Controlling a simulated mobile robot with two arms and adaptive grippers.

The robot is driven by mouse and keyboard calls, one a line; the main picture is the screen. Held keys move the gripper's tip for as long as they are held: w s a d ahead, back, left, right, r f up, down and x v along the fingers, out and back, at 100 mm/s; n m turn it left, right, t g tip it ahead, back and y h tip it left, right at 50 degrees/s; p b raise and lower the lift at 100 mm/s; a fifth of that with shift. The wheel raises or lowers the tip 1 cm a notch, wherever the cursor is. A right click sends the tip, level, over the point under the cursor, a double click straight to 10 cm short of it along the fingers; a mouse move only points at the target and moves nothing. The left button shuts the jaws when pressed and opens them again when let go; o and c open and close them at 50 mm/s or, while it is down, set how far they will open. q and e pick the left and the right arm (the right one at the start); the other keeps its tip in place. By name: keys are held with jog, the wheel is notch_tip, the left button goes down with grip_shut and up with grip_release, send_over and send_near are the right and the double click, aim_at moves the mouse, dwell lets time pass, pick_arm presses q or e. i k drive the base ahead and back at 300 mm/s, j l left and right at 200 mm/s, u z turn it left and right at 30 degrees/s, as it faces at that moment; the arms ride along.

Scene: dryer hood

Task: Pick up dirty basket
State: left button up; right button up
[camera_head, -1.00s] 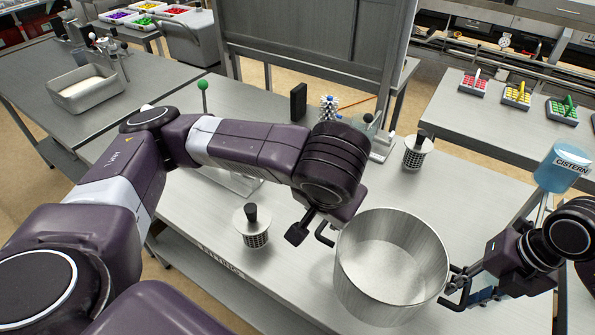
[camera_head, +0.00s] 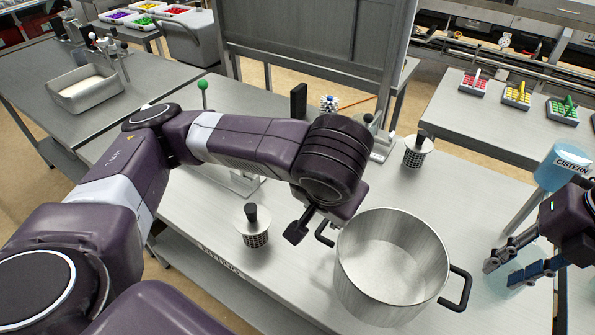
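A perforated metal basket (camera_head: 256,238) with a black upright handle stands on the table left of the pot. A second similar basket (camera_head: 415,158) stands farther back on the right. I cannot tell which one is dirty. A large steel pot (camera_head: 392,270) with two black side handles stands at the table's front. My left gripper (camera_head: 305,225) is by the pot's left handle, with one dark finger showing between the near basket and the pot; its other finger is not clear. My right gripper (camera_head: 505,272) is open, right of the pot and apart from its right handle.
A pale blue cistern (camera_head: 563,167) stands at right. A pale translucent object (camera_head: 513,257) is behind my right gripper's fingers. A grey tray (camera_head: 85,90) is on the left table. Colored racks (camera_head: 517,95) sit on the back right table. Bare tabletop surrounds the far basket.

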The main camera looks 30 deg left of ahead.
aim_at(253, 221)
jog(key=k+l, duration=0.3)
jog(key=k, duration=0.15)
jog(key=k+l, duration=0.3)
jog(key=k, duration=0.15)
jog(key=k+l, duration=0.3)
jog(key=k, duration=0.15)
